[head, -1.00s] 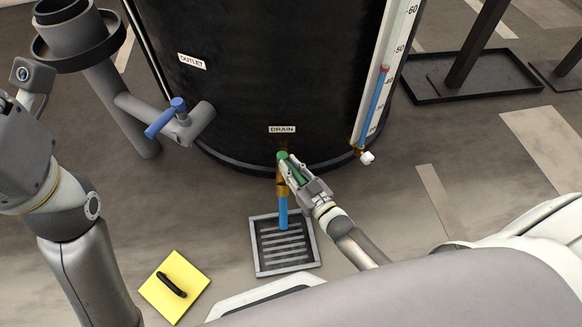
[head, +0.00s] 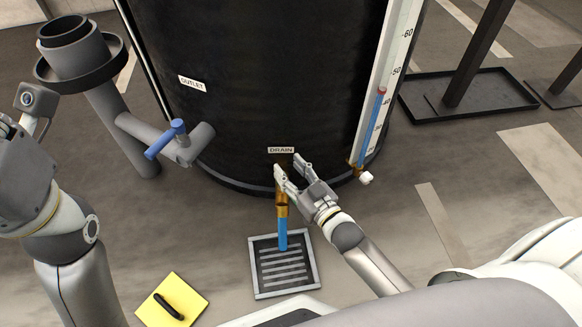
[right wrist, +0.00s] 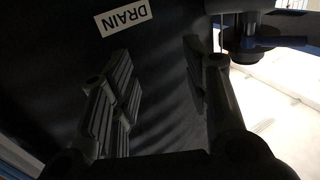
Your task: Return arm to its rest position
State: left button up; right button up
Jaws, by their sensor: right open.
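My right gripper (head: 291,171) is open at the foot of the black tank, just under the DRAIN label (head: 281,150). Nothing shows between its fingers. The brass drain valve (head: 281,196) is partly hidden behind the gripper, and its green handle does not show. A blue stream (head: 283,232) runs from the valve down to the floor grate. In the right wrist view the open fingers (right wrist: 160,105) face the dark tank wall, with the DRAIN label (right wrist: 125,16) above them. My left arm (head: 70,225) is at the left; its gripper is out of the picture.
The black tank (head: 270,80) fills the upper middle. A blue-handled outlet valve (head: 168,138) is at its left and a level gauge (head: 372,122) at its right. The floor grate (head: 257,285) and a yellow plate with a black handle (head: 193,291) lie in front.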

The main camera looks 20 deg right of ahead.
jog(key=shift+r, duration=0.6)
jog(key=shift+w+a, duration=0.1)
jog(key=shift+w, duration=0.05)
